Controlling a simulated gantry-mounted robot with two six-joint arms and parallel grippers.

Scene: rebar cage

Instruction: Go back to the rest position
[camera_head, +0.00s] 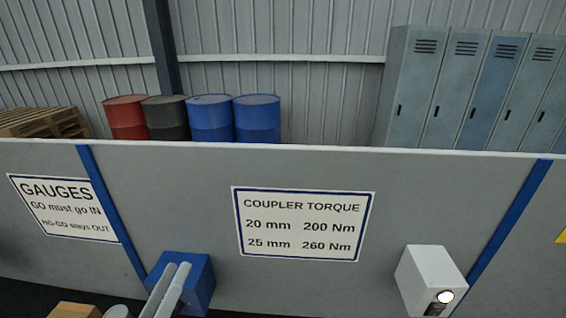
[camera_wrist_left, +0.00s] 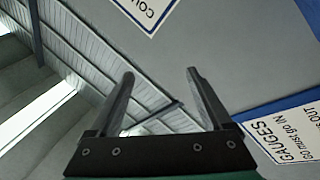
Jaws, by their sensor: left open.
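My left gripper (camera_wrist_left: 160,72) shows in the left wrist view, with its two grey fingers apart and nothing between them. It points up toward the grey panel and the ribbed wall and roof, clear of any object. In the head view I cannot make out either gripper for certain. My right gripper is not in view.
A grey partition (camera_head: 190,170) with signs crosses the head view. In front are a blue box (camera_head: 205,287) with two light grey rods before it, a white box (camera_head: 428,268) and a cardboard-coloured box (camera_head: 75,310). Drums (camera_head: 212,115) and lockers (camera_head: 450,90) stand behind.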

